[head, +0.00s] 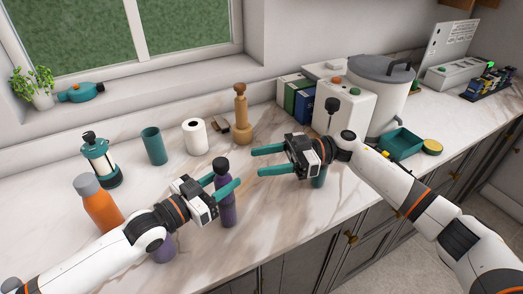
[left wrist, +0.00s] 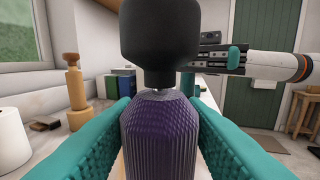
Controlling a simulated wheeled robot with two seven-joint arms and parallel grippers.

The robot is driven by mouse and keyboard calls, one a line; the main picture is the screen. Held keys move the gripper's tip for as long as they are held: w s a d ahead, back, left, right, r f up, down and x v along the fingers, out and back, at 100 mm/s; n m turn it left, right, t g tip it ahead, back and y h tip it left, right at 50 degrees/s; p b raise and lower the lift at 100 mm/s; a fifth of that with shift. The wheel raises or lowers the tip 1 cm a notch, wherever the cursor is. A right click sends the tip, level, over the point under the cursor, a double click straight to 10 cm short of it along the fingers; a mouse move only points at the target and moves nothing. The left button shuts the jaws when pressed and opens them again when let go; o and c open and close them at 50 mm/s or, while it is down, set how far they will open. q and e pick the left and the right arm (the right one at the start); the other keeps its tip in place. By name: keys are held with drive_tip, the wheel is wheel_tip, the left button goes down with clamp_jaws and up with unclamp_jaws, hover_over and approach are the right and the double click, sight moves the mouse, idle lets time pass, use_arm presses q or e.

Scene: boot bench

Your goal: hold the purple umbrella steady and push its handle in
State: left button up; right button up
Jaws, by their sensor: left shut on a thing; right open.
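The purple umbrella (head: 227,208) stands upright near the counter's front edge, its black handle (head: 220,164) on top. In the left wrist view its ribbed purple body (left wrist: 160,135) sits between my teal fingers, under the wide black handle (left wrist: 160,38); a small pale bit shows where they meet. My left gripper (head: 219,185) is shut on the upper part of the body. My right gripper (head: 257,161) is open and empty, to the right of the umbrella, fingers pointing left towards it. It also shows behind the handle in the left wrist view.
An orange bottle (head: 99,208) stands near my left arm, and a purple object (head: 163,249) is partly hidden beneath it. A teal cup (head: 153,146), paper roll (head: 195,138) and wooden mill (head: 241,118) stand behind. A teal object (head: 319,177) is below my right gripper.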

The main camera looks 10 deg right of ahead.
use_arm(q)
drive_tip(key=o, duration=1.2)
